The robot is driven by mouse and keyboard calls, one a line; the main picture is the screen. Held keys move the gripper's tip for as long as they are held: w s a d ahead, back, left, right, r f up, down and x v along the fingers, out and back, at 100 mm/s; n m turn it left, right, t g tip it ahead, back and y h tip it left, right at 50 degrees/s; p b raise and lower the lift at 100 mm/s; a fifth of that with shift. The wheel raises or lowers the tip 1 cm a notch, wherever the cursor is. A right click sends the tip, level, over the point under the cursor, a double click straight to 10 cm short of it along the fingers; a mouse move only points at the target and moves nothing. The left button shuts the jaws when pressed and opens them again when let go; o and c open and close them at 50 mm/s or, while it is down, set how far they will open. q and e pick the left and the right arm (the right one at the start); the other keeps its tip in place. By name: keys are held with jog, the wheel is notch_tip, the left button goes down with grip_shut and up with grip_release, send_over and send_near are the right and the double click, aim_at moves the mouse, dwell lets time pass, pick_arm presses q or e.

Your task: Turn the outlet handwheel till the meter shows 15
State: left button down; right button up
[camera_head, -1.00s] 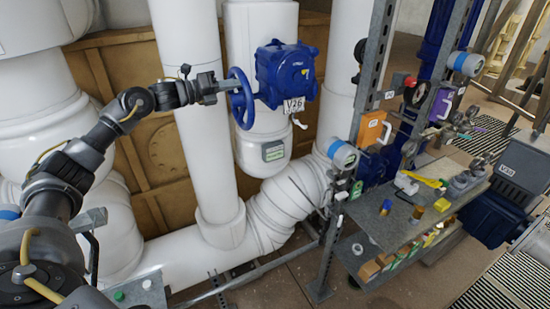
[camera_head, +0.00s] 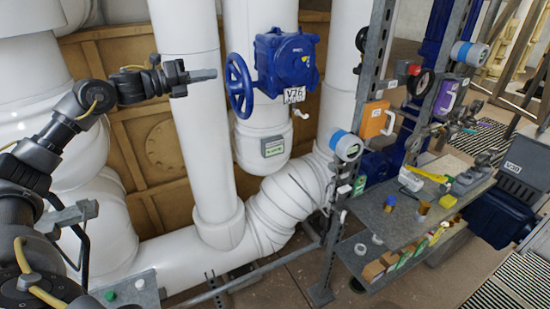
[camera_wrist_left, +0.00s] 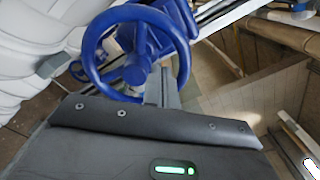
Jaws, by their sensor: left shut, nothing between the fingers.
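A blue handwheel (camera_head: 239,88) stands on the left side of a blue valve body (camera_head: 287,62) with a V26 tag (camera_head: 294,95). My left gripper (camera_head: 214,74) is shut and empty, its fingertips just left of the wheel and apart from it. In the left wrist view, the handwheel (camera_wrist_left: 136,72) lies ahead of the shut fingers (camera_wrist_left: 166,90). A blue-and-white meter (camera_head: 346,146) is on the rack post, and a similar one (camera_head: 470,54) is at upper right. I cannot read either display, nor tell which one belongs to this wheel. My right gripper is out of view.
White pipes (camera_head: 190,120) stand behind and below my left arm. A metal shelf (camera_head: 385,215) at right holds several small items. An orange box (camera_head: 376,119) hangs on the rack. The space between my gripper and the wheel is clear.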

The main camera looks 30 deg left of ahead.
pick_arm(q)
jog(key=b+v, duration=0.3)
jog(key=v, duration=0.1)
jog(key=shift+s+a+b, duration=0.2)
jog(key=shift+s+b, duration=0.1)
